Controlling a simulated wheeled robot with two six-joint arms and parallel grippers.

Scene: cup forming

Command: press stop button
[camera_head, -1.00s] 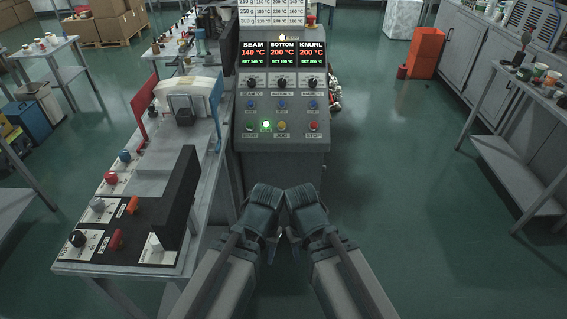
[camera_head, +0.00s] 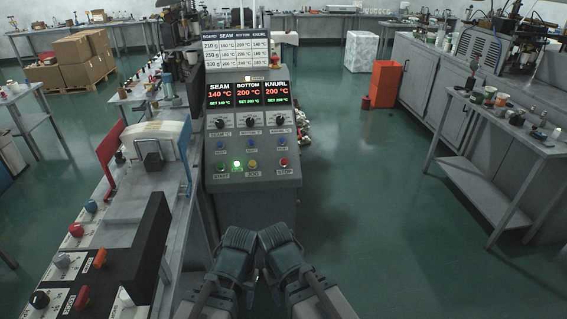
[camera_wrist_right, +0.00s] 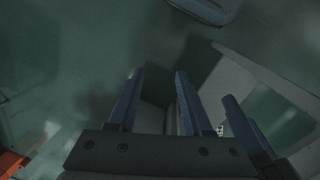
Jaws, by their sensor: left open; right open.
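The red stop button (camera_head: 283,162) sits at the lower right of the grey control panel (camera_head: 252,178), above a STOP label. Nothing touches it. My left gripper (camera_head: 238,238) and my right gripper (camera_head: 276,237) are close together, below the panel in the head view and nearer to me than the button. Their fingertips are hard to see there. In the right wrist view, the right gripper's fingers (camera_wrist_right: 159,88) stand apart with nothing between them. The button cannot be made out in that view.
Displays read 140, 200 and 200 °C. A machine bench (camera_head: 122,238) stands at the left. Open floor (camera_head: 370,210) lies to the right.

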